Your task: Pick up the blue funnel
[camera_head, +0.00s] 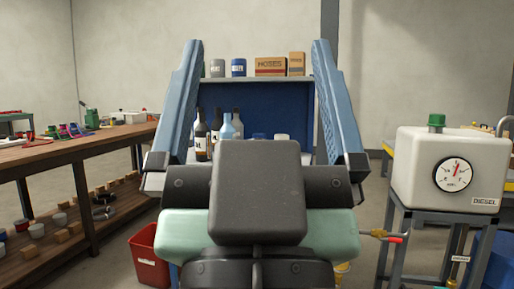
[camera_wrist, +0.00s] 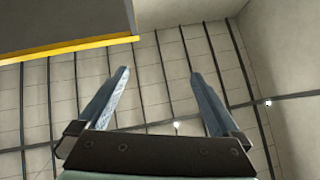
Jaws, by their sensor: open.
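My gripper (camera_head: 256,47) is raised in front of the head camera, its two blue fingers spread wide with nothing between them. It also shows in the wrist view (camera_wrist: 159,74), open and empty, pointing toward the ceiling and upper walls. A small blue item (camera_head: 74,129) stands among coloured pieces on the left wooden bench. It may be the blue funnel, but it is too small to tell its shape. My gripper is well apart from it, to its right in the head view.
The wooden bench (camera_head: 100,148) runs along the left, with a lower shelf of small blocks and cups. Bottles (camera_head: 201,136) and a blue-backed shelf stand behind my gripper. A white diesel tank (camera_head: 420,168) stands right on a metal frame. A red bin (camera_head: 149,262) is on the floor.

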